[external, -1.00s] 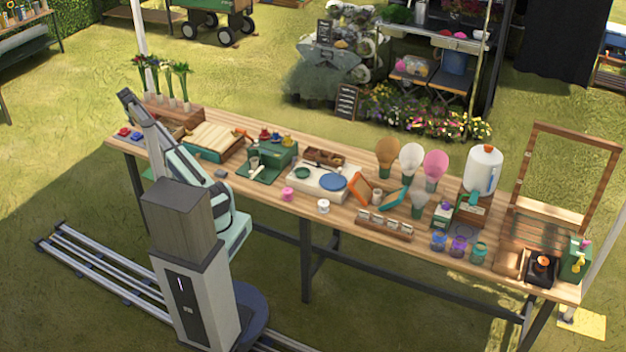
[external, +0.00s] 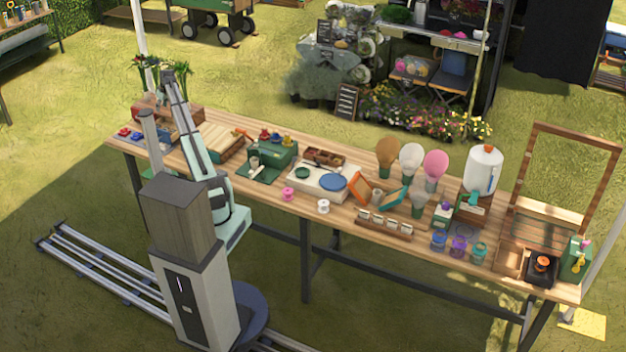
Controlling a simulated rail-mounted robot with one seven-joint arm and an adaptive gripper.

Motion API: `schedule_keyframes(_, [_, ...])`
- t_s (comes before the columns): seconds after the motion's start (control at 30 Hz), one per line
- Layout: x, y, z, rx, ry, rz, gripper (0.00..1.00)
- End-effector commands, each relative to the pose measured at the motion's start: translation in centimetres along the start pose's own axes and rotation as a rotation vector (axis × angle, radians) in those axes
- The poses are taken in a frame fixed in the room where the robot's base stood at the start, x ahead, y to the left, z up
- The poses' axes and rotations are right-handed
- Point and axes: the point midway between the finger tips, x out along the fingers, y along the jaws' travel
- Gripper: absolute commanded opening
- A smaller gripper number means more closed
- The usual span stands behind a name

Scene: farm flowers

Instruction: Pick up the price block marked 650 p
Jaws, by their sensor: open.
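Several small white blocks sit in a row in a wooden holder (external: 384,224) on the front middle of the table. They look like price blocks, but their markings are too small to read, so I cannot tell which one says 650 p. My arm rises over the left end of the table. My gripper (external: 172,77) is at its upper end, in front of the flower vases and far left of the holder. It is small and indistinct here, appears open, and no held object shows.
Flowers (external: 147,74) stand at the table's far left. A wooden tray and a green box (external: 268,160) lie nearby. A pink spool (external: 288,194) and a white spool (external: 323,206) lie left of the holder. Coloured jars (external: 458,246) stand to its right, and bulb shapes (external: 411,160) behind.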

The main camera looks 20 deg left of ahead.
Motion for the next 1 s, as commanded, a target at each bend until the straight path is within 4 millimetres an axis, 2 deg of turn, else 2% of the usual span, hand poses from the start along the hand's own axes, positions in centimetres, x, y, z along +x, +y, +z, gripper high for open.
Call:
schedule_keyframes(0.3, [6.1, 0.0, 0.0, 0.001, -0.004, 0.000, 0.54])
schedule_keyframes(0.5, [9.4, -0.1, 0.0, 0.001, -0.004, 0.000, 0.54])
schedule_keyframes(0.87, [11.3, -0.1, 0.1, 0.001, -0.003, 0.001, 0.54])
schedule_keyframes(1.0, [12.8, -0.3, 0.2, 0.002, -0.004, 0.000, 0.54])
